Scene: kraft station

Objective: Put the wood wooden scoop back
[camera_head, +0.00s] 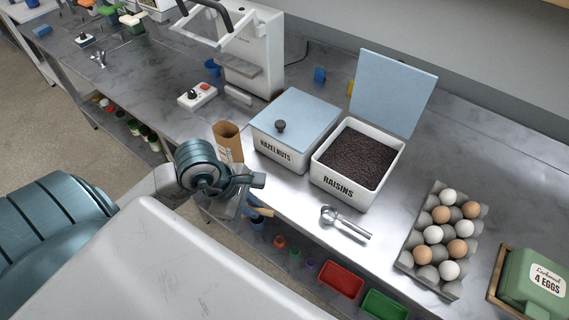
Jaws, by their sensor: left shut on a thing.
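My left gripper (254,190) is at the front edge of the counter, below the hazelnut bin. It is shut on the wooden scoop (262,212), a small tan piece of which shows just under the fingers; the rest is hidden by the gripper. A brown open-topped holder (227,136) stands on the counter just behind my left wrist. The raisins bin (337,188) has its blue lid (392,92) raised and is full of dark raisins. The hazelnuts bin (272,149) is covered by a blue lid with a dark knob. My right gripper is out of view.
A metal scoop (344,223) lies in front of the raisins bin. An egg tray (408,260) and a green egg box (530,285) are at the right. A white machine (262,50) and a switch box (197,95) stand behind. Red and green bins (341,279) sit below the counter edge.

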